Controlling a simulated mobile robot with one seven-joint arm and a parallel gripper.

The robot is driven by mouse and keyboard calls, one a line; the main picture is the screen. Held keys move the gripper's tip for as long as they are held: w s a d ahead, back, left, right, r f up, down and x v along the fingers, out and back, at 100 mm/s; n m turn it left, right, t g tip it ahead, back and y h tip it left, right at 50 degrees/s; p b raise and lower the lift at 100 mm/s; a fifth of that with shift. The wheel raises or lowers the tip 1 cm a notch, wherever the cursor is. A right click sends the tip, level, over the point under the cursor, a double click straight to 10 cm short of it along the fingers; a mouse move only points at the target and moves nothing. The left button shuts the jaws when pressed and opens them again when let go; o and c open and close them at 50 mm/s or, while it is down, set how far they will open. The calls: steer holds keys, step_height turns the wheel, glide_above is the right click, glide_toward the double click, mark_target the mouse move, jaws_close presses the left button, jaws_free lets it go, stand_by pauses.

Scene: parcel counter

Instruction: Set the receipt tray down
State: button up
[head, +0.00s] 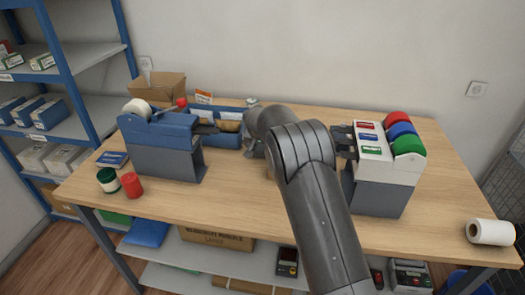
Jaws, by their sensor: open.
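My arm reaches up from the bottom of the head view over the table and bends near its middle. I cannot make out a receipt tray for certain. A blue open holder (199,138) with brown and white paper items stands at the back of the wooden table (240,212), left of the arm. Whether it is the receipt tray, I cannot tell. The arm covers part of the table's middle.
A blue and grey tape machine (165,145) stands left. A white and grey dispenser (384,173) with coloured rolls stands close right of the arm. Red (132,185) and green (108,180) rolls sit front left, a white roll (490,232) front right. The front middle is clear.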

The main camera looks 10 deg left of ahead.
steer(key=c, duration=1.2)
steer(key=shift+r, duration=0.35)
step_height(320, 180, up, 8)
steer(key=f, duration=0.1)
steer(key=w+d+r, duration=0.2)
steer(key=w+d, duration=0.9)
steer(key=d, duration=0.3)
steer(key=f, duration=0.5)
steer(key=shift+d, duration=0.2)
steer(key=shift+f, duration=2.15)
